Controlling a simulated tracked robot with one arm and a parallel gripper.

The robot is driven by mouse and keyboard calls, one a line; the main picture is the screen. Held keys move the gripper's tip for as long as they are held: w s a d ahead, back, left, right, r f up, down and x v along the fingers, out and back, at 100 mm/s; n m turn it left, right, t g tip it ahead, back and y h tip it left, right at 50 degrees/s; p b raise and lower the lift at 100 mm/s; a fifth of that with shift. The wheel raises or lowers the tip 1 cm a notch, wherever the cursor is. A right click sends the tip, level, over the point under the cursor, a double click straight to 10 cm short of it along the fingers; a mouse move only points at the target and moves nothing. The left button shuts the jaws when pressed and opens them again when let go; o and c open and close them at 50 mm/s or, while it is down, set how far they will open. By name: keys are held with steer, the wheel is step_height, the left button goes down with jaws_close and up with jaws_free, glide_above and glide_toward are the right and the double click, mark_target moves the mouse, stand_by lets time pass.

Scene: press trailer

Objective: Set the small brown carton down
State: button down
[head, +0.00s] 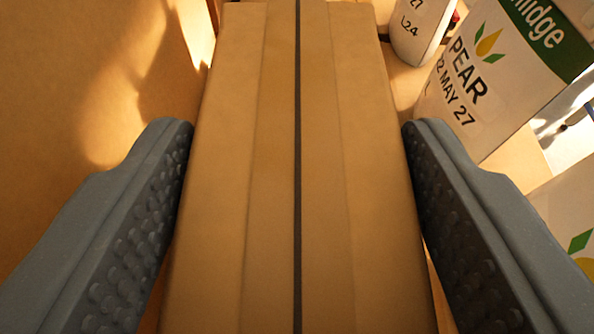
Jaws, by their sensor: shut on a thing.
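The small brown carton (350,170) fills the middle of the head view, with a dark seam running along its length and paler tape-like bands beside it. My gripper (296,140) is shut on it, one grey studded finger on its left side and one on its right. The carton runs off the bottom of the picture and its far end is near the top edge. Its underside is hidden, so I cannot tell whether it touches the surface below.
A white and green box (480,85) marked PEAR stands at the right. A white rounded container (415,30) is behind it at the upper right. Part of another white box (570,215) shows at the right edge. A bare tan surface (70,80) lies to the left.

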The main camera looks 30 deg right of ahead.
steer(key=shift+c, duration=2.4)
jaws_free()
steer(key=shift+r, duration=0.1)
steer(key=v, duration=1.2)
